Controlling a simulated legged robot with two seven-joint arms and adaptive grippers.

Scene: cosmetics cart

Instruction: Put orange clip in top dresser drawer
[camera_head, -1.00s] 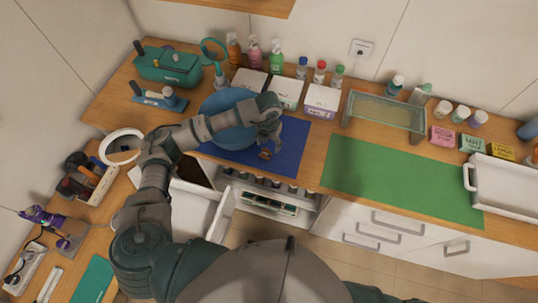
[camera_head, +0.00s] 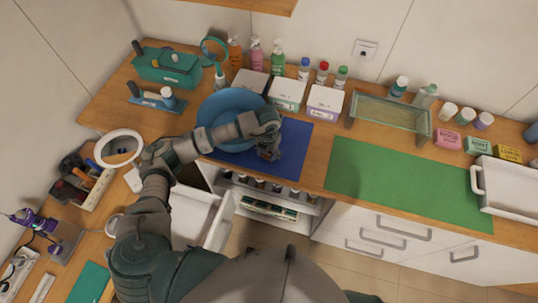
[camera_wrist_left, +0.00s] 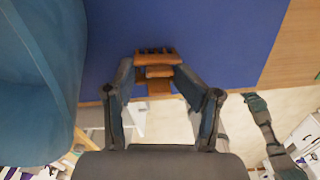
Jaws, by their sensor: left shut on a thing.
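The orange clip (camera_wrist_left: 155,62) is between the fingertips of my left gripper (camera_wrist_left: 153,75), which is shut on it, over the blue mat in the left wrist view. In the head view my left gripper (camera_head: 268,152) is at the blue mat (camera_head: 293,155), just right of the blue basin, and mostly hides the clip. I cannot tell whether the clip still touches the mat. A white drawer (camera_head: 222,225) stands open below the counter, left of centre, partly behind my left arm. My right gripper is out of view.
The blue basin (camera_head: 222,108) stands close beside the gripper. White boxes (camera_head: 324,102) and bottles line the back. A green mat (camera_head: 400,185) lies bare to the right. Open shelves (camera_head: 270,197) with bottles sit under the counter edge. A round mirror (camera_head: 118,147) stands at left.

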